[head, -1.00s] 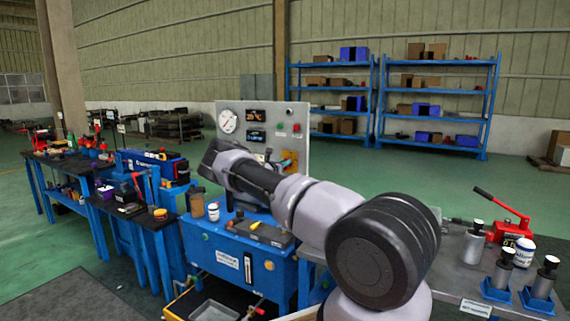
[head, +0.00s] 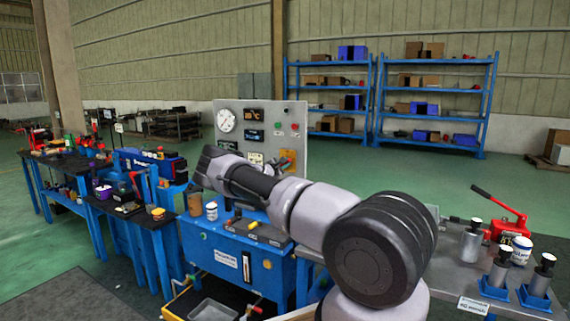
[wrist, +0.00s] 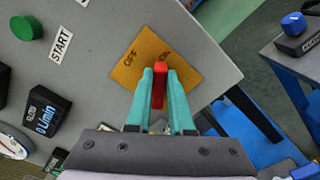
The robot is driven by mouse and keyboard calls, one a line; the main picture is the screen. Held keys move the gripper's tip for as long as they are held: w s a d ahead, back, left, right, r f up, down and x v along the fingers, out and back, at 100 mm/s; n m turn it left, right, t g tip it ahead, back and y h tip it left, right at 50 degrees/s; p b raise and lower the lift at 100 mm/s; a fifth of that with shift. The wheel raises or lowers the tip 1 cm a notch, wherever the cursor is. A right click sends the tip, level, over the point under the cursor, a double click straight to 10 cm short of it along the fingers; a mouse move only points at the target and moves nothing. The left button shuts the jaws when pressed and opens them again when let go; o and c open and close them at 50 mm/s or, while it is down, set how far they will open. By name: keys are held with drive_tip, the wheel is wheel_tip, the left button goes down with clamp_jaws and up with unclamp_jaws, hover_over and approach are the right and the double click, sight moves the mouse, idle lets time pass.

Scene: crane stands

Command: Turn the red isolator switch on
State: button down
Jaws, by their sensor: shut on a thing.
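The red isolator switch handle (wrist: 159,85) sits on a yellow plate (wrist: 130,72) marked OFF and ON. In the wrist view the handle's tip lies close to the ON label; its base is hidden by my gripper. My gripper (wrist: 160,82) has its two teal fingers shut on the handle, one on each side. In the head view the yellow plate (head: 290,153) shows on the right part of the grey upright panel, partly covered by my gripper and arm.
The panel (head: 262,112) also carries a dial gauge (head: 226,120) and displays. A green button (wrist: 26,28) and a START label are on the same panel. A blue bench (head: 225,255) with small items stands below. A grey table (head: 455,270) with jacks is at right.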

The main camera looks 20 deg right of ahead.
drive_tip(key=shift+s+d+f+m, duration=0.1)
drive_tip(key=shift+f+m, duration=0.1)
drive_tip(key=shift+m, duration=0.95)
drive_tip(key=shift+a+f+m, duration=0.1)
drive_tip(key=shift+f+m, duration=0.1)
drive_tip(key=shift+m, duration=1)
drive_tip(key=shift+s+d+f+m, duration=0.1)
drive_tip(key=shift+f+m, duration=0.1)
drive_tip(key=shift+m, duration=0.95)
drive_tip(key=c, duration=0.8)
unclamp_jaws()
drive_tip(key=v, duration=1)
drive_tip(key=shift+s+a, duration=0.25)
drive_tip(key=shift+a, duration=0.05)
